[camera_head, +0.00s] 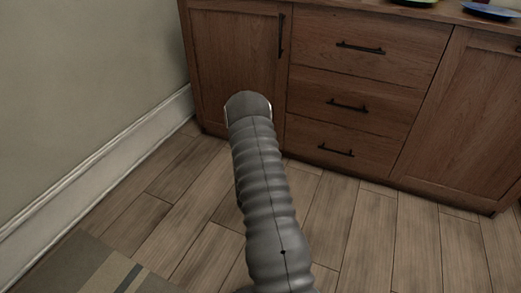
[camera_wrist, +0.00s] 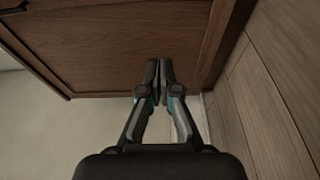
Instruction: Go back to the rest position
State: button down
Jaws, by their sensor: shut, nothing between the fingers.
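My gripper (camera_wrist: 159,72) shows in the wrist view with its two dark fingers together and nothing between them. It points toward the lower part of a brown wooden cabinet (camera_wrist: 120,40), near the floor; I cannot tell the exact gap. In the head view my grey ribbed arm reaches forward over the floor toward the cabinet (camera_head: 235,50). The gripper itself is hidden there beyond the arm's end.
Wooden floor (camera_head: 330,215) lies open right of my arm. A pale wall with a white baseboard (camera_head: 100,165) runs along the left. A striped rug (camera_head: 85,270) lies at lower left. Blue (camera_head: 490,10) and green (camera_head: 415,2) items sit on the cabinet top.

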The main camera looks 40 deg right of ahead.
jog(key=shift+v, duration=2.7)
